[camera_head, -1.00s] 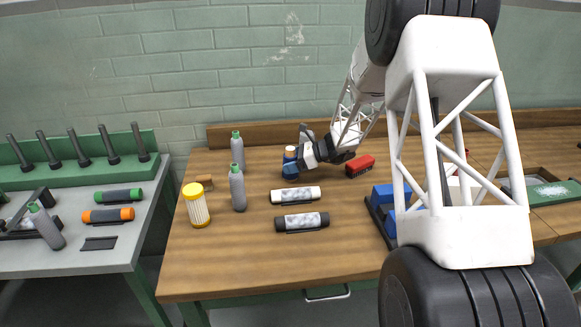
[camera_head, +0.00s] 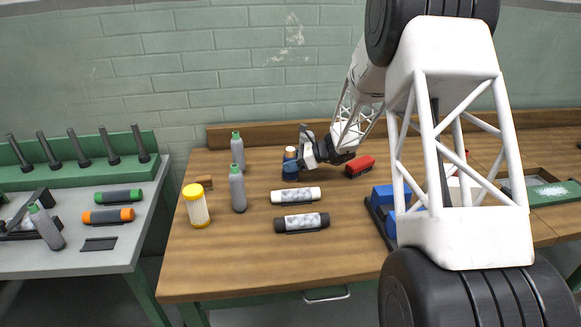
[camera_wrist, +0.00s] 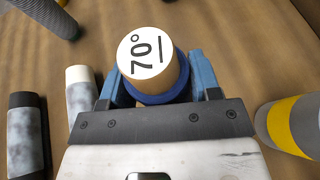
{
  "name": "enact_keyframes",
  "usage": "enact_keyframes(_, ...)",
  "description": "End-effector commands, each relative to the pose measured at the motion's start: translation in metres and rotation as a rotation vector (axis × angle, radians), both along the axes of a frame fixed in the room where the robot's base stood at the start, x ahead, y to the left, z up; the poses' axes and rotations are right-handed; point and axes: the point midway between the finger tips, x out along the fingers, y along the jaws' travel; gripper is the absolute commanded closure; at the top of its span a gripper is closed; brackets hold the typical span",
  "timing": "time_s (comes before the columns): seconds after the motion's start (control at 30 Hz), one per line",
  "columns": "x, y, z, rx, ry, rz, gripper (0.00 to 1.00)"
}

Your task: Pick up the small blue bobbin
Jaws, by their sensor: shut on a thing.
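The small blue bobbin (camera_head: 289,170) stands upright toward the back of the wooden table in the head view, with a tan top. In the wrist view its round white end is marked 70°, with a tan body and blue rim (camera_wrist: 155,68). My gripper (camera_head: 299,161) reaches it from the right. In the wrist view the fingers (camera_wrist: 158,85) lie on either side of the bobbin, shut on it. The bobbin's lower part is hidden in the wrist view, and I cannot tell whether its base touches the table.
Two grey bottles (camera_head: 238,190) with green caps stand left of the bobbin. A yellow-lidded jar (camera_head: 196,205) is farther left. A white-ended roll (camera_head: 295,196) and a black-ended roll (camera_head: 302,223) lie in front. A red brush-like block (camera_head: 360,167) is right. The table's front is clear.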

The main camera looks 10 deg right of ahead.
Motion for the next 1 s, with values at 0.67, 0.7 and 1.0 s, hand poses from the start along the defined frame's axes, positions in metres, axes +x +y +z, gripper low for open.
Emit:
enact_keyframes(0.67,0.000,0.000,0.053,-0.001,-0.003,0.001,0.71)
enact_keyframes(0.7,0.000,0.000,0.059,0.000,-0.002,0.001,0.71)
enact_keyframes(1.0,0.000,0.000,0.094,0.000,-0.002,0.000,0.71)
